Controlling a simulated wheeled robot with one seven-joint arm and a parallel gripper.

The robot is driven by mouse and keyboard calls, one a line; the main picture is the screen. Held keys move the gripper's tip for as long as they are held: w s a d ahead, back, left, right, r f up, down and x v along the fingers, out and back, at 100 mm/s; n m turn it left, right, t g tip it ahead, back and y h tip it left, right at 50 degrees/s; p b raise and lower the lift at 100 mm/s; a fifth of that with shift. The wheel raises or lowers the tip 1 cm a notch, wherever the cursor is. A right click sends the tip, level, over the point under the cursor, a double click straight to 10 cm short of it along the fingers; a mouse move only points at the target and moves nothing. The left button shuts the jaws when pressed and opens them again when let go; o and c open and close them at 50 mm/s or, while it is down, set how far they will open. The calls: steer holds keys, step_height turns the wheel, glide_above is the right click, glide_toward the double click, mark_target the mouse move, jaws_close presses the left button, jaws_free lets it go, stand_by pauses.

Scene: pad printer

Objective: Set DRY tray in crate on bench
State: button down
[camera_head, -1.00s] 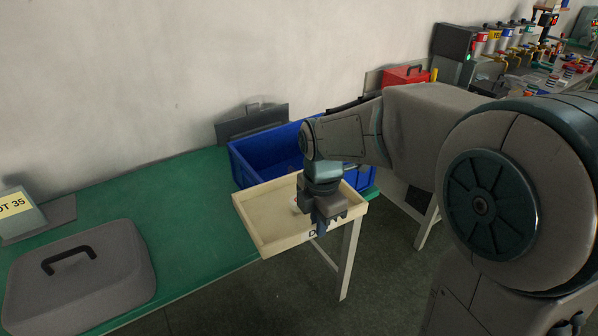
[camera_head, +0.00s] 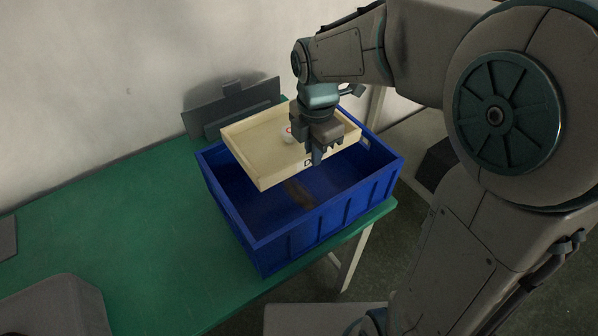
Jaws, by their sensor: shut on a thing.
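The cream tray (camera_head: 252,165) is shallow and open-topped, with a small red and white thing (camera_head: 288,132) lying in it. Dark lettering on its near wall is mostly hidden by my gripper, so I cannot read it. My gripper (camera_head: 314,158) points down and is shut on the tray's near wall. It holds the tray slightly tilted over the far part of the blue crate (camera_head: 322,226). The crate stands on the green bench (camera_head: 150,220) at its right end. A dark brownish patch shows inside the crate; I cannot tell what it is.
A dark grey panel (camera_head: 232,108) stands behind the crate by the wall. A grey case (camera_head: 55,308) sits on the bench at lower left. The bench between case and crate is clear. My arm fills the right side.

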mark_target(311, 208)
steer(key=shift+w+f, duration=0.15)
steer(key=shift+w, duration=0.15)
step_height(311, 208, down, 18)
steer(key=shift+r+b, duration=0.2)
steer(key=shift+b, duration=0.25)
steer(key=shift+f, duration=0.2)
steer(key=c, duration=1.5)
jaws_free()
steer(key=shift+c, duration=0.2)
